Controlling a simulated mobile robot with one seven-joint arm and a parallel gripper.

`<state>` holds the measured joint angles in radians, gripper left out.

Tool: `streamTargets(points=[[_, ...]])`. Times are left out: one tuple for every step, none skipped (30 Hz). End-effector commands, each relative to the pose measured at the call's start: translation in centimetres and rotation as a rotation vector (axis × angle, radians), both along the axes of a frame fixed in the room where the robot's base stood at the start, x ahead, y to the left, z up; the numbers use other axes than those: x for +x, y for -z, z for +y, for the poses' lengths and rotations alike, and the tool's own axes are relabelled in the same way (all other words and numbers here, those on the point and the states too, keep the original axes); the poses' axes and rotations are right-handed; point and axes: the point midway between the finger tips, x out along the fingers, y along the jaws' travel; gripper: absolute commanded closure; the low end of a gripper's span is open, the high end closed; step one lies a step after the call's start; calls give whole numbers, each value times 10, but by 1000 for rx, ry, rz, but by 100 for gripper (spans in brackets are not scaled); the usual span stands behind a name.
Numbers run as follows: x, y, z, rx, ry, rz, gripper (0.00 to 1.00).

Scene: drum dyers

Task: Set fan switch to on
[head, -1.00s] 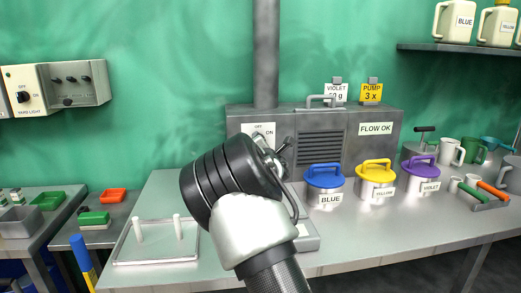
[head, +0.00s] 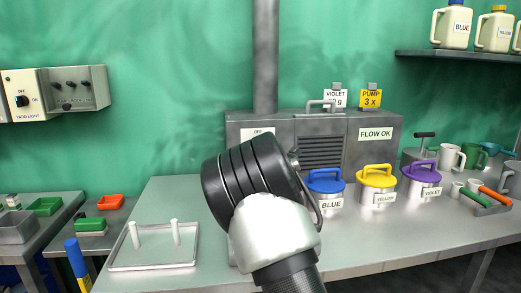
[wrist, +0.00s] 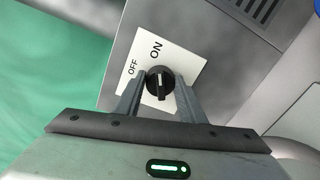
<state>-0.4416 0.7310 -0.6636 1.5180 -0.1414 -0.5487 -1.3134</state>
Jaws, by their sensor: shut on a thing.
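The fan switch is a round black knob (wrist: 160,83) on a white plate (wrist: 181,50) marked OFF and ON, on the grey metal cabinet. In the wrist view the two fingers of my gripper (wrist: 159,98) stand on either side of the knob and are shut on it. The knob has a pale pointer line, but which label it points to is hard to tell. In the head view only the top of the white plate (head: 257,131) shows. My black wrist hides the knob and most of my gripper there.
The cabinet (head: 362,152) has a vent and a FLOW OK sign. Blue (head: 325,187), yellow (head: 376,186) and violet (head: 421,182) lidded pots stand close on the right. A tray (head: 153,259) with two white pegs lies at left on the bench.

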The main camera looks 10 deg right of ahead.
Motion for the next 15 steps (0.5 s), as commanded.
streamTargets(points=[[0,0,0,3,1,1,86],[0,0,0,3,1,1,86],[0,0,0,3,1,1,86],[0,0,0,3,1,1,59],[0,0,0,2,1,0,54],[0,0,0,2,1,0,47],[0,0,0,2,1,0,45],[0,0,0,2,1,0,45],[0,0,0,1,1,0,45],[0,0,0,1,1,0,45],[0,0,0,1,1,0,45],[0,0,0,1,0,0,45],[0,0,0,1,0,0,45],[0,0,0,1,0,0,45],[-1,0,0,0,0,0,45]])
